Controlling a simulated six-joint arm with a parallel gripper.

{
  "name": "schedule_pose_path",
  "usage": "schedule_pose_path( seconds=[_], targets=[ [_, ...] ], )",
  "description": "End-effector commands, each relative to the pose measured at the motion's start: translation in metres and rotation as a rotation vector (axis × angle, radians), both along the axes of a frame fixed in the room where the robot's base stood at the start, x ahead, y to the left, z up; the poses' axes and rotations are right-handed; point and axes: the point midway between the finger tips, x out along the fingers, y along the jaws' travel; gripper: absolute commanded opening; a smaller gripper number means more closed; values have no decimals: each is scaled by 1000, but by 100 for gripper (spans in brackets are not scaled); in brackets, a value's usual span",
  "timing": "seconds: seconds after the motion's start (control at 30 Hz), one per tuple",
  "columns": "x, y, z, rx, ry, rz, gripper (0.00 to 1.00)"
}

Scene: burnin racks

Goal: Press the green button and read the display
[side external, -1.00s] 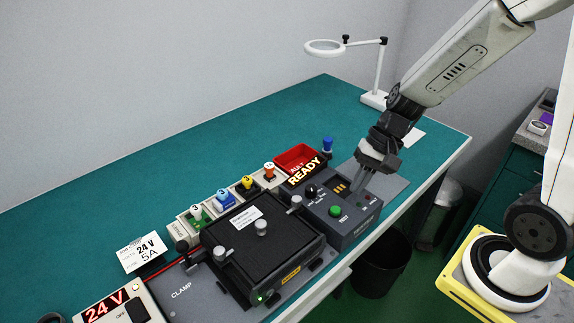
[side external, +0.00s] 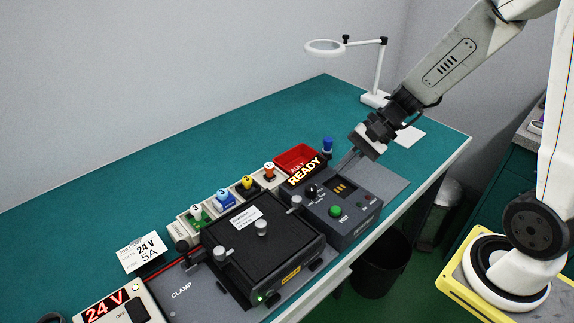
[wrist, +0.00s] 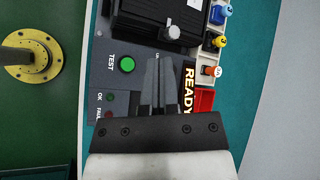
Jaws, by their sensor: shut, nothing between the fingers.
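The green button (side external: 336,211), marked TEST, sits on the grey control box (side external: 362,222) beside the black fixture. It also shows in the wrist view (wrist: 127,64), to the left of my fingertips and apart from them. The display (side external: 304,171) stands at the back of the box and reads READY in lit letters; in the wrist view it is right of the fingers (wrist: 188,90). My gripper (side external: 345,168) is shut and empty, above the far part of the box near the display. In the wrist view the closed fingers (wrist: 159,62) hide part of the box top.
The black fixture (side external: 262,245) stands left of the box, with a row of coloured plugs (side external: 222,198) behind it. A red bin (side external: 297,157) and a blue knob (side external: 327,146) are behind the display. A magnifier lamp (side external: 379,98) stands farther back. The left rear bench is clear.

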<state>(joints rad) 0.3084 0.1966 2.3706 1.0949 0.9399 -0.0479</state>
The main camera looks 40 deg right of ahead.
Motion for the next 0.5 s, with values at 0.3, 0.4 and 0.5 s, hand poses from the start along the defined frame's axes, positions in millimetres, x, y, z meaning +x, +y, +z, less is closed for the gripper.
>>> schedule_pose_path(
  seconds=[0.3, 0.4, 0.5],
  targets=[
    [0, 0, -15, 3, 3, 0, 0],
    [0, 0, -24, 1, 4, 0, 0],
    [-1, 0, -34, 1, 5, 0, 0]
  ],
)
